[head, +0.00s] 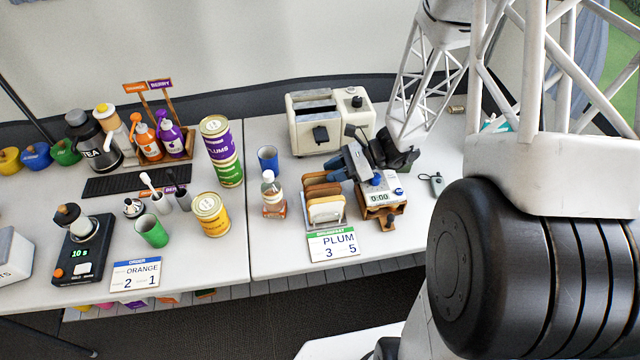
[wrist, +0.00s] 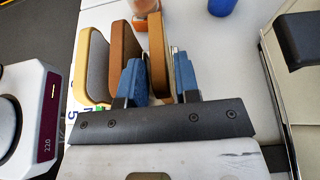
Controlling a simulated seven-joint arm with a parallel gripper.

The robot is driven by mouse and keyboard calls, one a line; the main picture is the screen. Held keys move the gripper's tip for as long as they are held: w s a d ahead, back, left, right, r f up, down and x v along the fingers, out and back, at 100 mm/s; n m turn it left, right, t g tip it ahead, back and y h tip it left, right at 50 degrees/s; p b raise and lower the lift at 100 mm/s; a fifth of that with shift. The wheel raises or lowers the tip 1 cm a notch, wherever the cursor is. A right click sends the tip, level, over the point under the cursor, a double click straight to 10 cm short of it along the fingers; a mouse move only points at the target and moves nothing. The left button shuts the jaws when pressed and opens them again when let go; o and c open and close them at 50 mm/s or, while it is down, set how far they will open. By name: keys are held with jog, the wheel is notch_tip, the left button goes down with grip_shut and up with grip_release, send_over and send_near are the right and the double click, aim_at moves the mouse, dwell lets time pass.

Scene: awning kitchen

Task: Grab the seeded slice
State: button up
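Several bread slices stand on edge in a small rack (head: 343,222). The front slice (head: 326,209) has a pale face, and it is the leftmost slice in the wrist view (wrist: 97,68). A browner slice (wrist: 122,58) stands in the middle. A tan-edged slice (wrist: 157,45) is at the back, nearest the toaster. Seeds are too small to make out on any of them. My gripper (head: 350,163) is low at the right end of the rack. In the wrist view its blue fingers (wrist: 160,75) straddle the tan-edged slice closely; whether they press on it is unclear.
A cream toaster (head: 330,125) stands behind the rack. A small bottle (head: 272,195) and a blue cup (head: 268,160) are to the left. Bare table lies left of the card.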

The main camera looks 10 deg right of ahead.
aim_at(319, 177)
jog(key=shift+x, duration=1.4)
jog(key=c, duration=0.5)
